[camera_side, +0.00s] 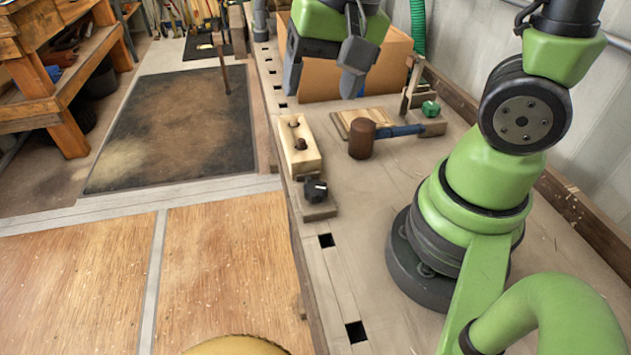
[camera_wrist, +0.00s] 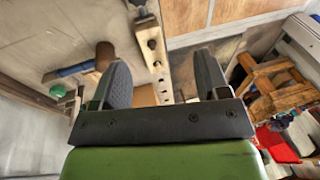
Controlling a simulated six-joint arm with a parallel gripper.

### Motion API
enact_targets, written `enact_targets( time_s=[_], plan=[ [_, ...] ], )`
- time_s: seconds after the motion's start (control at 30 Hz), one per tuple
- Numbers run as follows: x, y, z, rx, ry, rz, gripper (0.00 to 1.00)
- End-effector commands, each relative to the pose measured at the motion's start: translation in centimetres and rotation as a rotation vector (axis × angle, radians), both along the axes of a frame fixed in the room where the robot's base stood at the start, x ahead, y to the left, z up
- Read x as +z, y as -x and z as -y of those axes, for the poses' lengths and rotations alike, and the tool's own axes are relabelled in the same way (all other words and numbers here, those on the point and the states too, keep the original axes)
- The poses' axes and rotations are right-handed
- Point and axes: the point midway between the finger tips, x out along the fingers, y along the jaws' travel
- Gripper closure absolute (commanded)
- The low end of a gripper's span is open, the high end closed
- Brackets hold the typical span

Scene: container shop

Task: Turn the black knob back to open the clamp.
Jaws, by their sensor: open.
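A black knob (camera_side: 316,190) sits on a small flat wooden base (camera_side: 320,211) near the bench's left edge in the side view. A dark knob (camera_wrist: 138,3), probably the same one, is cut by the top edge of the wrist view. A pale wooden block (camera_side: 301,163) with dark round spots on top stands just behind the base; it also shows in the wrist view (camera_wrist: 148,33). I cannot tell which parts form the clamp. My gripper (camera_side: 320,87) is open and empty, above and behind the block, apart from the knob. Its spread fingers show in the wrist view (camera_wrist: 162,68).
A mallet with a brown head (camera_side: 362,140) and blue handle lies right of the block. A green knob (camera_side: 430,109) on a wooden piece is beyond it. A cardboard box (camera_side: 395,62) stands behind my gripper. The bench front near the square holes (camera_side: 355,331) is clear.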

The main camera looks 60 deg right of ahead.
Motion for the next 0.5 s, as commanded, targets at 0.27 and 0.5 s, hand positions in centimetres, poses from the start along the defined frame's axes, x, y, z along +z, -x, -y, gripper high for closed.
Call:
enact_targets(
  time_s=[0.27, 0.5],
  plan=[
    [-7.6, -1.2, 0.4, -0.192, 0.017, -0.216, 0.31],
    [-9.8, -1.2, 0.5, -0.236, 0.023, -0.256, 0.31]
  ],
)
